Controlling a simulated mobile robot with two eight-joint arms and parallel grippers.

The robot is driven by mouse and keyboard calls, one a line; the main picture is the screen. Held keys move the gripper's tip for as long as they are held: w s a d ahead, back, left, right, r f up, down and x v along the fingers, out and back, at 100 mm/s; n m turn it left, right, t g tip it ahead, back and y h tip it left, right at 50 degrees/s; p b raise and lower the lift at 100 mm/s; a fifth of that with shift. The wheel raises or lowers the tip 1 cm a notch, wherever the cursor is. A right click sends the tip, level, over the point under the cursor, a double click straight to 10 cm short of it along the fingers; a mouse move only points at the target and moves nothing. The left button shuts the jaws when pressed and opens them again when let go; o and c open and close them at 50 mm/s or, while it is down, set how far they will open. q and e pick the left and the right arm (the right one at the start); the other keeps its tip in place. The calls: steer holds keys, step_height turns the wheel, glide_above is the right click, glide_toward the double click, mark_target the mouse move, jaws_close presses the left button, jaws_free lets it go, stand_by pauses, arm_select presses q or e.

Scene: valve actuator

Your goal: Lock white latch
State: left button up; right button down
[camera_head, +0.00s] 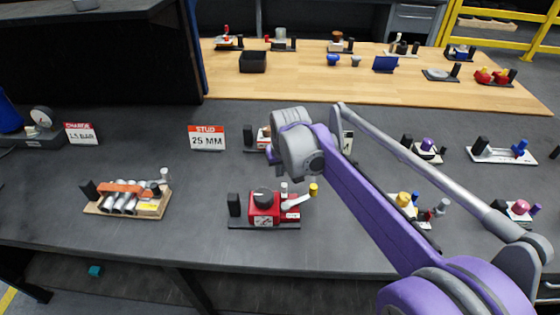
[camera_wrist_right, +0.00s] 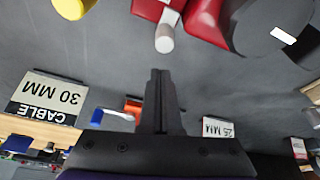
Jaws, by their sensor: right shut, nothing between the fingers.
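My right gripper (camera_wrist_right: 160,75) is shut and empty. In the head view its fingers are mostly hidden behind my wrist. My left gripper is not in view.
A board with metal cylinders (camera_head: 128,199) lies to the left. A "STUD 25 MM" sign (camera_head: 207,138) stands behind. Another device (camera_head: 264,138) is partly hidden by my right wrist. Several small devices stand to the right. The bench between the cylinder board and the actuator is clear.

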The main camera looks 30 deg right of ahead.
mark_target(282, 185)
steer(key=s, duration=0.2)
steer(key=shift+s+a+r, duration=0.15)
steer(key=shift+s+a, duration=0.2)
steer(key=shift+s+a+p, duration=0.15)
steer(key=shift+s+a, duration=0.1)
steer(key=shift+s, duration=0.2)
steer(key=shift+s+a+p, duration=0.15)
steer(key=shift+s+a, duration=0.05)
steer(key=shift+s, duration=0.25)
